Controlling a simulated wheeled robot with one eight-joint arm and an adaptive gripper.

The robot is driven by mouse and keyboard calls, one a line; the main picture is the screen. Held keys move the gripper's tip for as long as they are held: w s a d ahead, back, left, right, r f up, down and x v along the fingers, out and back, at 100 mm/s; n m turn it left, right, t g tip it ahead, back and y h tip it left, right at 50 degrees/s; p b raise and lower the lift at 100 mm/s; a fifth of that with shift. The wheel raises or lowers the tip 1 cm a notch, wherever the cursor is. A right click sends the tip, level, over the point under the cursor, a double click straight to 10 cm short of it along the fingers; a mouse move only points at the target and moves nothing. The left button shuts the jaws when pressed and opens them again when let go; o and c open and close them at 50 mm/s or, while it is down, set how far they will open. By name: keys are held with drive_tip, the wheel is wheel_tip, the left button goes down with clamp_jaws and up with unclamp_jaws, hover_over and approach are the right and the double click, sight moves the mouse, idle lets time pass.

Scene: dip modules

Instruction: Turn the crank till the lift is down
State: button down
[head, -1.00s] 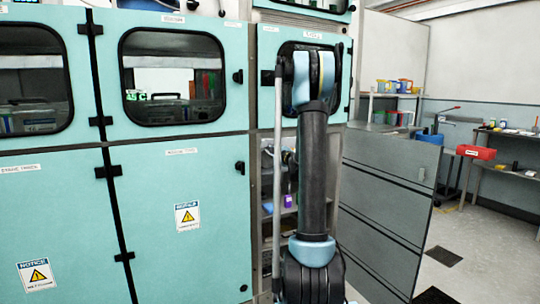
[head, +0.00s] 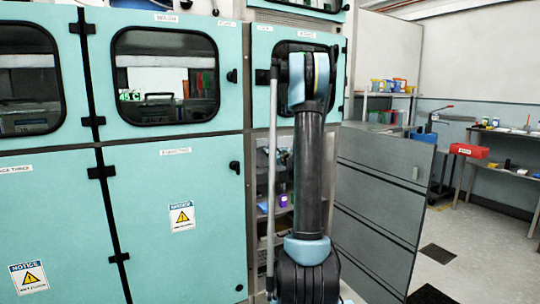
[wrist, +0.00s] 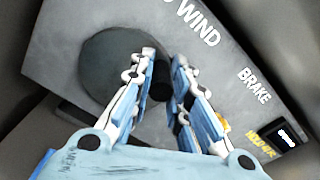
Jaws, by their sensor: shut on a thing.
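In the wrist view, a round dark crank disc (wrist: 103,72) sits on a tilted grey panel (wrist: 215,75) lettered "WIND" and "BRAKE". A short black crank handle (wrist: 161,82) stands out by the disc's right edge. My gripper (wrist: 165,60) is shut on this handle, with one blue-and-white finger on each side of it. In the head view my arm hides the gripper and the crank. I cannot make out the lift in either view.
In the head view, teal cabinets (head: 205,220) stand at the left. A grey panelled unit (head: 380,205) stands right of my arm, with open floor (head: 490,235) beyond.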

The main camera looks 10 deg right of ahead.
drive_tip(key=shift+s+a, duration=0.15)
drive_tip(key=shift+a, duration=0.05)
drive_tip(key=c, duration=1.6)
unclamp_jaws()
drive_tip(key=shift+f, duration=0.1)
drive_tip(key=shift+c, duration=0.2)
drive_tip(key=shift+o, duration=0.8)
drive_tip(key=shift+d, duration=0.1)
drive_tip(key=v, duration=1.1)
drive_tip(key=shift+s, duration=0.35)
drive_tip(key=shift+d, duration=0.1)
